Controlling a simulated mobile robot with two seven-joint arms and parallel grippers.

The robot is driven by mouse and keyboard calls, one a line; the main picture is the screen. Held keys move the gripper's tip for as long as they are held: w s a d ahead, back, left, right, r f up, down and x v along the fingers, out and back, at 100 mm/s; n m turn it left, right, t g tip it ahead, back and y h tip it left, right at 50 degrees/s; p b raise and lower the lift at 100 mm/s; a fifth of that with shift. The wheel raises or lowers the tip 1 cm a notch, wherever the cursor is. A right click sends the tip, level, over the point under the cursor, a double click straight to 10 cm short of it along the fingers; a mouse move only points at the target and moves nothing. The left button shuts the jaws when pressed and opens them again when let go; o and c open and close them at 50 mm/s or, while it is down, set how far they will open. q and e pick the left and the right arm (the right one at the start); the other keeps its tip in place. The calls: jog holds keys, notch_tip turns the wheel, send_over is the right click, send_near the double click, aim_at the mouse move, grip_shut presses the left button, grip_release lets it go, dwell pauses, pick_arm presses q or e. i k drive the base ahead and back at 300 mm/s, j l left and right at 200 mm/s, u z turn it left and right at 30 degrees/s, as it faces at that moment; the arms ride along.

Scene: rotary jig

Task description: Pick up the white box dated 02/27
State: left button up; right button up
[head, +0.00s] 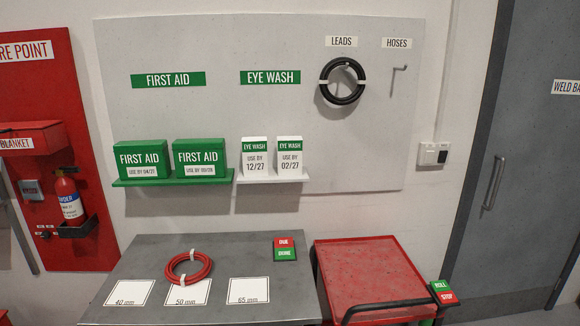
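The white box dated 02/27 (290,159) stands upright on the small white shelf (268,179) under the EYE WASH sign (270,77). It has a green top band reading EYE WASH. A similar white box dated 12/27 (256,160) stands close on its left. Both boxes face me with their labels readable. Neither of my grippers shows in the head view.
Two green FIRST AID boxes (200,159) stand on a green shelf to the left. Below is a grey table (215,260) with a red cable coil (189,268), marked white cards and a DUE/DONE block (284,249). A red cart (365,275) stands right of it.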

aim_at(289, 147)
jog(key=u, duration=1.3)
jog(key=l+u, duration=0.45)
jog(key=l, duration=0.4)
